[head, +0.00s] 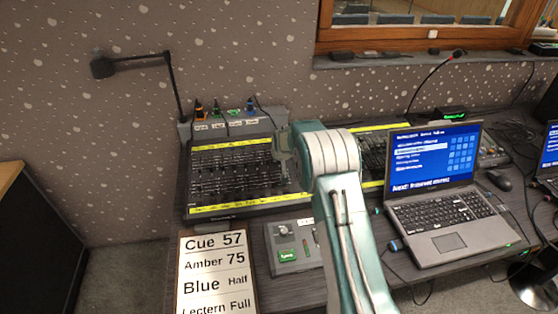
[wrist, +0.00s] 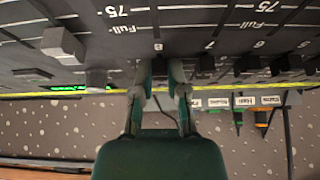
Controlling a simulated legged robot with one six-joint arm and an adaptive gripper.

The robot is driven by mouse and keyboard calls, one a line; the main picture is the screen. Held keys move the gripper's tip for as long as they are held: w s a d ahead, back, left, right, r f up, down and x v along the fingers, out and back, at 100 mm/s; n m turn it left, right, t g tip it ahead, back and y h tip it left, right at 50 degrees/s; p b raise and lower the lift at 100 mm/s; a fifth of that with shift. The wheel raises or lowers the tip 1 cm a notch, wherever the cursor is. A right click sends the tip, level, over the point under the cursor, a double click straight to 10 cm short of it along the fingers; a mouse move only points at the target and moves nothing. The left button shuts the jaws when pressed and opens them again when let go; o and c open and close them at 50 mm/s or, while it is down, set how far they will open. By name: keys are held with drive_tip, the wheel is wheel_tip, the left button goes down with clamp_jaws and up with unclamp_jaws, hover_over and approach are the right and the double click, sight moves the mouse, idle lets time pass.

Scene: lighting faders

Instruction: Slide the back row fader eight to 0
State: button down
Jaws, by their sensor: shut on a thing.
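The fader board (head: 240,198) lies on the desk, with yellow strips along its back and front edges. In the wrist view the board (wrist: 230,25) fills the top, upside down. My gripper (wrist: 158,72) is closed at the board's back edge, in line with the printed 8 (wrist: 158,46). The fader eight knob is mostly hidden between the fingers. In the head view my gripper (head: 279,147) is over the board's back right corner, partly behind my own wrist.
Dark fader knobs (wrist: 247,64) stand just to the right in the wrist view; a grey knob (wrist: 62,43) is to the left. A laptop (head: 440,200), a small control box (head: 297,247) and a cue sign (head: 215,272) are nearby. A lamp (head: 165,75) rises behind.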

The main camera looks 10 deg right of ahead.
drive_tip(key=c, duration=0.9)
unclamp_jaws()
drive_tip(key=shift+r, duration=0.1)
drive_tip(key=shift+r, duration=1.15)
drive_tip(key=v, duration=1.2)
drive_tip(key=shift+a, duration=0.1)
